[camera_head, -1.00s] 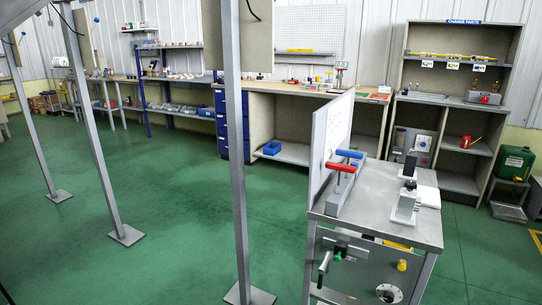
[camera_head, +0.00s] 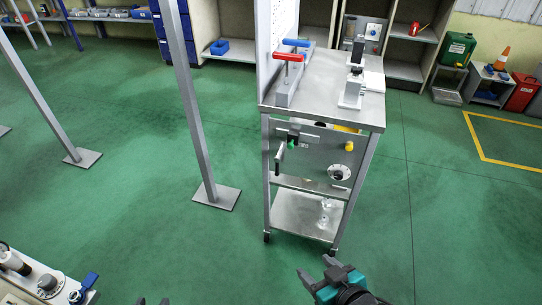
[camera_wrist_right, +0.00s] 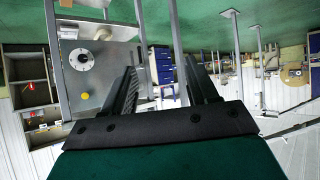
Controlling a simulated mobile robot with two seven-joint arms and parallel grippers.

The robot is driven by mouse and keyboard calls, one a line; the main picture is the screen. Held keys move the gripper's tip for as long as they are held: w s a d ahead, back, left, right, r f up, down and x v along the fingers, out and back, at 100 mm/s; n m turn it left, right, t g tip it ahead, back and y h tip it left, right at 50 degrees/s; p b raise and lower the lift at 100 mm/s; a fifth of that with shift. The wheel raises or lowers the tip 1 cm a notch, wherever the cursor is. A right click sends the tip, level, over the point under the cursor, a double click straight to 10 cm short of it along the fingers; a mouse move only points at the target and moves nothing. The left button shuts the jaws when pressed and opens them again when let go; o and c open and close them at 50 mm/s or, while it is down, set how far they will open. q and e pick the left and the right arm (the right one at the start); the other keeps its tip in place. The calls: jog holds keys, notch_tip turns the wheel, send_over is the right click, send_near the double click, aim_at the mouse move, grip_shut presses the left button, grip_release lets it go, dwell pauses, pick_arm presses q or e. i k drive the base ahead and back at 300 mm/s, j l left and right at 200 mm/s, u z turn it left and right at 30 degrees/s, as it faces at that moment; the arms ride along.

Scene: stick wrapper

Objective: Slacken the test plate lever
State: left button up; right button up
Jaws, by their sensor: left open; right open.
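The metal cart (camera_head: 335,75) stands ahead, with an upright grey plate (camera_head: 320,150) on its near side. A lever with a grey grip (camera_head: 279,158) and a green part sits at this plate's left, by a metal clamp (camera_head: 303,135). A red T-handle (camera_head: 288,58) and a blue T-handle (camera_head: 296,43) stand on the cart top. I cannot tell which is the test plate lever. My right gripper (camera_head: 316,270) is open and empty, low in front of the cart, apart from it. It also shows in the right wrist view (camera_wrist_right: 160,82). My left gripper (camera_head: 152,301) barely shows at the bottom edge, open.
A grey post (camera_head: 194,110) with a floor foot stands left of the cart. A panel with a blue-handled valve (camera_head: 85,285) fills the bottom left. Green floor between is clear.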

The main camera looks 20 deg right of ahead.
aim_at(277, 158)
jog(key=i+l+z, duration=0.15)
jog(key=i+z, duration=0.55)
jog(key=i, duration=0.15)
jog(key=i+j+z, duration=0.25)
jog(key=j+z, duration=0.25)
jog(key=j, duration=0.15)
jog(key=i+j+z, duration=0.2)
jog(key=j, duration=0.15)
jog(key=j+z, duration=0.25)
jog(key=j, duration=0.15)
